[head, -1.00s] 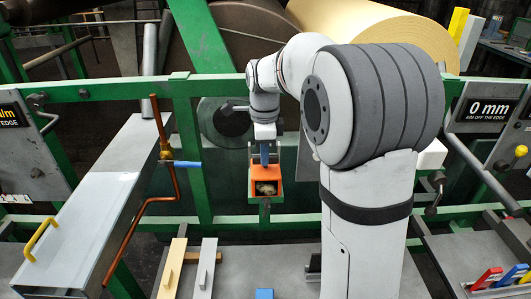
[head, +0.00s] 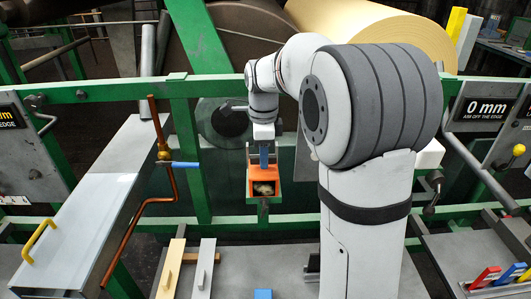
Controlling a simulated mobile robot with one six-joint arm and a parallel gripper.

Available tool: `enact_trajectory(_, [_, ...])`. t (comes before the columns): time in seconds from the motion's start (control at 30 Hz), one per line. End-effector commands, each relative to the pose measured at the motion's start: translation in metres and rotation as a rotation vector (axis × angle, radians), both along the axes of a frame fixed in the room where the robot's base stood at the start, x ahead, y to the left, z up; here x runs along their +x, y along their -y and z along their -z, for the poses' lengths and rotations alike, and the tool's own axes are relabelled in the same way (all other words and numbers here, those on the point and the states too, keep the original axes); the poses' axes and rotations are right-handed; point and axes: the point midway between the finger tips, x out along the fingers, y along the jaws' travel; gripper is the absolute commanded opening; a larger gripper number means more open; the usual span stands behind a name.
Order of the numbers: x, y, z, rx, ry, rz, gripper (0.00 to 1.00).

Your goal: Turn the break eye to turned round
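An orange open-fronted housing (head: 265,174), with a pale brownish thing inside, sits at the green frame in the middle of the head view; it may be the break eye, but I cannot tell for sure. My gripper (head: 264,150) points down just above it. A blue piece shows between my gripper and the housing's top. The fingers are too small to make out, so I cannot tell whether they are open or shut, or touch the housing.
A green rail (head: 110,88) crosses behind my arm. A bent copper pipe (head: 173,190) with a blue handle (head: 186,165) stands left of my gripper. A grey sloped cover (head: 95,200) with a yellow handle (head: 39,240) lies left. A large cream roll (head: 355,25) lies behind.

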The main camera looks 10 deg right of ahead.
Motion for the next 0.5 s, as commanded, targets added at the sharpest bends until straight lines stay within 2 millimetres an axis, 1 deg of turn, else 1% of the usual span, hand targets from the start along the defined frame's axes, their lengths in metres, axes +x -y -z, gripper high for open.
enact_trajectory(0.07, [0.0,0.0,-0.002,0.0,0.0,0.0,0.35])
enact_trajectory(0.17, [0.001,0.0,-0.013,0.0,0.003,0.0,0.35])
enact_trajectory(0.4, [0.0,0.0,-0.054,0.0,0.003,0.0,0.35])
enact_trajectory(0.5, [0.0,0.0,-0.067,-0.001,0.003,0.0,0.35])
